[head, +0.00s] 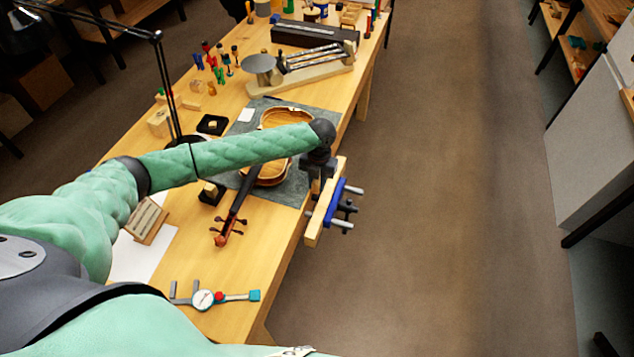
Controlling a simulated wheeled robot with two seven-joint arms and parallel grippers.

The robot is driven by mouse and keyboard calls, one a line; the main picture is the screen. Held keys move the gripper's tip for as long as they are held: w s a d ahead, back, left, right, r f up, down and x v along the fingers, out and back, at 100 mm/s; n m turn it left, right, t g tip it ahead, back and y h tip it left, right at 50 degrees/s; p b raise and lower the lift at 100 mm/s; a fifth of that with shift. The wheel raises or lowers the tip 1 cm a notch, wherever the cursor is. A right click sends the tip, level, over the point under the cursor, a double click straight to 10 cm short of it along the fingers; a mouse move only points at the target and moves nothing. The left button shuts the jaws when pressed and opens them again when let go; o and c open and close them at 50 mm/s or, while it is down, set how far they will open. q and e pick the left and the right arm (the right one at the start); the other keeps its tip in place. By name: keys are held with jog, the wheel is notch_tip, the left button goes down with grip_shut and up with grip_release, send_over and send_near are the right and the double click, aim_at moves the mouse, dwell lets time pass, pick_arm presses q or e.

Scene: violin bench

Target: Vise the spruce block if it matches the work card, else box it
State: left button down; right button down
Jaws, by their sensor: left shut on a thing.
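My left arm reaches across the bench, and my left gripper (318,172) points down at the vise (326,202) on the bench's right edge. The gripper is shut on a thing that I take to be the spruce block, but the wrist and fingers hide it. I cannot tell whether it touches the vise jaws. The vise has a pale wooden jaw, a blue part and grey bars. The work card (148,220) stands tilted on a wooden holder at the left; its writing is too small to read. I cannot make out the box. My right gripper is out of view.
A violin body (272,174) with its neck lies on a grey mat (298,192), partly under my arm. Small blocks sit on two black pads (212,125). A dial caliper (205,299) lies near the front. A tool rack (300,76) and small bottles stand farther back.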

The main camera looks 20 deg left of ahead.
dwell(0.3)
pick_arm(q)
jog(key=shift+f, duration=0.5)
dwell(0.4)
jog(key=shift+r, duration=0.2)
jog(key=shift+r+p, duration=0.3)
jog(key=shift+p, duration=0.05)
dwell(0.3)
